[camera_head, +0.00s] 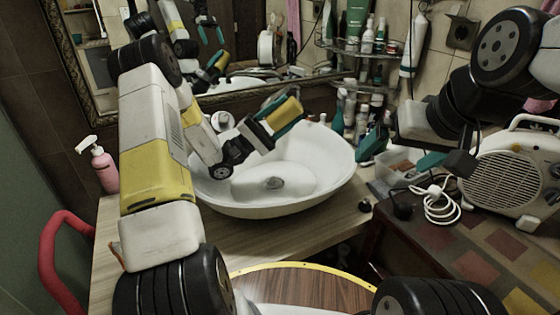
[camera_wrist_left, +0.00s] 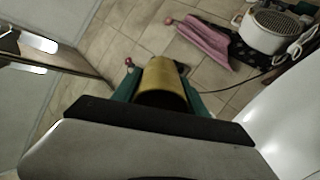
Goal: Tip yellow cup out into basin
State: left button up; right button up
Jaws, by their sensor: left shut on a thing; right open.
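The yellow cup (camera_head: 284,113) is held above the basin in the head view, tilted well over from upright. In the left wrist view the yellow cup (camera_wrist_left: 160,75) sits between the green fingers, with a dark end toward the palm. My left gripper (camera_head: 277,117) is shut on the cup. The white basin (camera_head: 225,207) is a wide oval bowl on the counter below the cup. I cannot make out whether anything is inside the cup. My right gripper (camera_head: 396,160) is open and empty, right of the basin.
A mirror (camera_head: 255,85) stands behind the basin. A pink soap bottle (camera_head: 104,168) is at the left, and a shelf of bottles (camera_head: 365,50) at the back right. A radio-like white appliance (camera_head: 505,175) and a coiled white cable (camera_head: 438,205) lie to the right.

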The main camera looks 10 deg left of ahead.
pick_arm(q)
jog(key=shift+a+r+t, duration=0.2)
jog(key=shift+r+t, duration=0.1)
